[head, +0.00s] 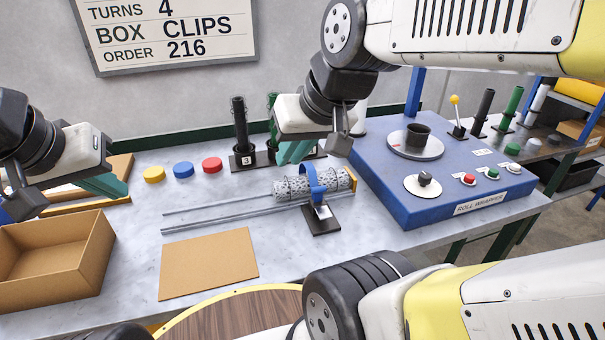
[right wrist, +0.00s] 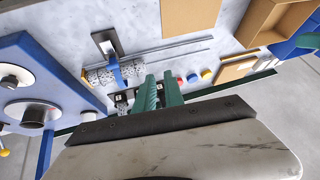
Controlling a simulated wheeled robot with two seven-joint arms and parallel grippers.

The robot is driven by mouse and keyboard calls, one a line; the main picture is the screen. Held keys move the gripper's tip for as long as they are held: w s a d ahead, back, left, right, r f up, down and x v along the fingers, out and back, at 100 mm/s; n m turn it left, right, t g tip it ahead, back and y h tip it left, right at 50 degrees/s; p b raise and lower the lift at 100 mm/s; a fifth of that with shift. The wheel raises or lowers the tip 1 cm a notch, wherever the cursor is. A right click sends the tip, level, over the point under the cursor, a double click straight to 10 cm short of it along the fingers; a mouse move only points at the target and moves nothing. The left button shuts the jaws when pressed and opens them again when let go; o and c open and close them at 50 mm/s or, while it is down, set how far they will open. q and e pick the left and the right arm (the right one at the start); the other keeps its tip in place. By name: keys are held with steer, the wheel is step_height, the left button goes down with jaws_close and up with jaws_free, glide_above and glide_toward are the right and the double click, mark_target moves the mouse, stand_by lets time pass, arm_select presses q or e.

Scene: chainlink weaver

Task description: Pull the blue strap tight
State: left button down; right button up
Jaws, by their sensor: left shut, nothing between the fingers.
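The blue strap (head: 313,186) loops around the black-and-white mesh-patterned roll (head: 290,189), near its right end. Its lower part hangs over the front, above a small black stand (head: 321,220). In the right wrist view the strap (right wrist: 115,72) crosses the roll (right wrist: 98,76). My right gripper (head: 294,152) is above and behind the roll, apart from the strap. Its teal fingers (right wrist: 160,92) show a narrow gap with nothing seen held. My left gripper (head: 112,190) is shut and empty at the far left, above the table near the cardboard box.
Two thin rails (head: 215,214) run left from the roll. A brown cardboard sheet (head: 209,263) lies in front. An open box (head: 50,262) stands at left. Yellow, blue and red discs (head: 183,170) and black posts (head: 240,135) are behind. The blue roll wrapper machine (head: 400,195) stands right.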

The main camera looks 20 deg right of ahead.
steer(key=o, duration=0.3)
steer(key=shift+w+d, duration=0.1)
steer(key=shift+w, duration=0.2)
steer(key=shift+o, duration=0.6)
steer(key=w+d+f+n+g, duration=0.3)
steer(key=w+d+n+g, duration=0.1)
steer(key=w+n, duration=0.3)
steer(key=shift+w+d+n+h, duration=0.35)
steer(key=shift+w+n+h, duration=0.05)
steer(key=shift+w, duration=0.4)
steer(key=n+g+h, duration=0.1)
steer(key=n+g, duration=0.3)
steer(key=n, duration=0.5)
glide_toward(318, 194)
steer(key=f, duration=0.4)
steer(key=s+f, duration=0.1)
steer(key=f, duration=0.1)
steer(key=shift+f, duration=0.15)
jaws_close()
steer(key=shift+w, duration=0.1)
